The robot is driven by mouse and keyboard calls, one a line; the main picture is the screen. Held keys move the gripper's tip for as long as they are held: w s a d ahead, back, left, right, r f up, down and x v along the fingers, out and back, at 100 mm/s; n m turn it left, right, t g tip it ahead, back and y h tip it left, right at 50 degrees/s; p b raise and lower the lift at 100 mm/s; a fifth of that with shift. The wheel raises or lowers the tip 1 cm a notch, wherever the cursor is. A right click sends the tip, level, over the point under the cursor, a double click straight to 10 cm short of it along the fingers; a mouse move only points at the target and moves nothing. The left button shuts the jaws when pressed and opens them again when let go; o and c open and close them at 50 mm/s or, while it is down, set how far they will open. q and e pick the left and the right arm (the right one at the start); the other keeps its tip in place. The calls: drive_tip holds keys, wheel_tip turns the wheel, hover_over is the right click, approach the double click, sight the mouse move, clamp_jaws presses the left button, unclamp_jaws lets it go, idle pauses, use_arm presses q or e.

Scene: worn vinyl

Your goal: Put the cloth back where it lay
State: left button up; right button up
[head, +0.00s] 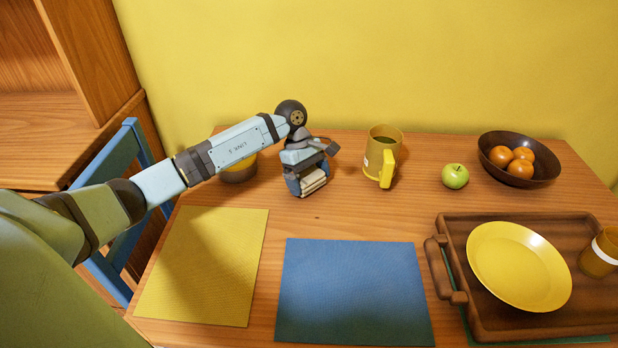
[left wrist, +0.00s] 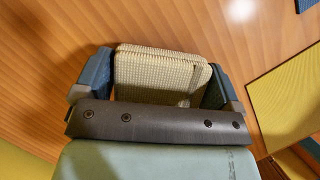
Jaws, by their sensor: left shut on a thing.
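The cloth (head: 313,181) is a folded cream, woven-looking piece. It is at the lower end of my left gripper (head: 308,188), over the back middle of the table. In the left wrist view the cloth (left wrist: 160,78) fills the space between the two blue fingers of my left gripper (left wrist: 155,85), which is shut on it. I cannot tell whether the cloth touches the table. My right gripper is in neither view.
A yellow mat (head: 205,265) and a blue mat (head: 352,292) lie in front on the table (head: 272,220). A yellow jug (head: 380,150), a green apple (head: 455,176) and a bowl (head: 545,170) of oranges stand right. A tray (head: 455,240) holds a yellow plate (head: 520,266) and a cup (head: 603,252).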

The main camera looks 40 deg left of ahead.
use_arm(q)
drive_tip(key=shift+f+b, duration=0.3)
drive_tip(key=shift+f, duration=0.1)
idle(0.4)
drive_tip(key=o, duration=0.6)
drive_tip(key=shift+r, duration=0.15)
drive_tip(key=shift+p+v, duration=0.55)
drive_tip(key=shift+v, duration=1)
drive_tip(key=shift+p+v, duration=0.35)
drive_tip(key=shift+v, duration=0.8)
drive_tip(key=shift+p+v, duration=0.35)
drive_tip(key=shift+v, duration=0.85)
drive_tip(key=shift+a, duration=0.1)
